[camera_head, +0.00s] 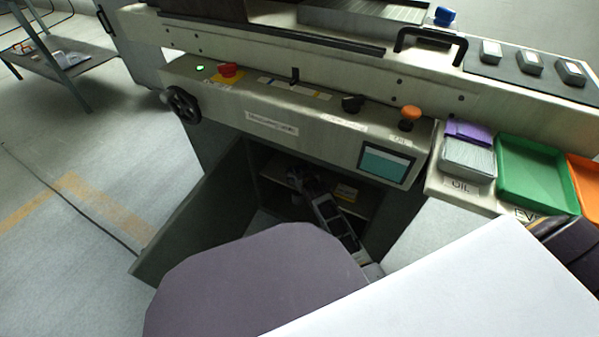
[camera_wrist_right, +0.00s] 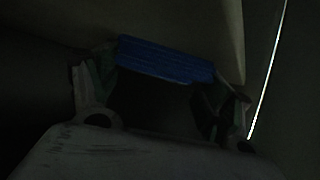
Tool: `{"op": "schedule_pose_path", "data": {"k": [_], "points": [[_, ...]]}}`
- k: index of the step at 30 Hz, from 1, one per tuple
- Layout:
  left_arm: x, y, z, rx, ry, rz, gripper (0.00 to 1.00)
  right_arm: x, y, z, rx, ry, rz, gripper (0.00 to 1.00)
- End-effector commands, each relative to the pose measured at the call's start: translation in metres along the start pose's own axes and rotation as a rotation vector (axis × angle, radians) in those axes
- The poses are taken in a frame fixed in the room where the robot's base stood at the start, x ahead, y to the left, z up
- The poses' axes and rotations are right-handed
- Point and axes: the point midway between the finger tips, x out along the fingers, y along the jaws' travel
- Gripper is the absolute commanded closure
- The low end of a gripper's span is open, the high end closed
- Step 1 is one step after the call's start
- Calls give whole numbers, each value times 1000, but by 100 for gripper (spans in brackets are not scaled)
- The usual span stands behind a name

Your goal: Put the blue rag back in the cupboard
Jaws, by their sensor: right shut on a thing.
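The blue rag (camera_wrist_right: 165,60) shows in the right wrist view as a folded, ribbed blue bundle between the fingers of my right gripper (camera_wrist_right: 168,75). My right gripper is shut on it. In the head view this gripper (camera_head: 303,180) reaches into the open cupboard (camera_head: 365,215) under the machine panel, near the shelf. The rag itself cannot be made out there. The cupboard door (camera_head: 190,235) stands open to the left. The wrist view is very dark, so I cannot tell whether the rag touches the shelf. My left gripper is not in view.
A small yellow item (camera_head: 345,191) lies inside the cupboard, right of my gripper. Above are a control panel with a screen (camera_head: 386,165), an orange knob (camera_head: 410,115) and a handwheel (camera_head: 182,104). Green (camera_head: 537,175) and orange trays and a purple-topped grey stack (camera_head: 468,158) stand right.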

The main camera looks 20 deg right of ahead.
Motion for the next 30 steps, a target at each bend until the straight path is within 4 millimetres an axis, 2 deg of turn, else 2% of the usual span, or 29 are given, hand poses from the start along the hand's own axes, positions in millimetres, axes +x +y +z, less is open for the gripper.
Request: {"op": "schedule_pose_path", "data": {"k": [1,6,19,30], "points": [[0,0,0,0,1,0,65,0,0,1,0,0,0,19],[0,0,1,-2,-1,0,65,0,0,0,0,0,0,0],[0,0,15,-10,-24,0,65,0,0,-1,0,1,0,0],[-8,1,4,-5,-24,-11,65,-21,0,-3,0,0,0,0]]}}
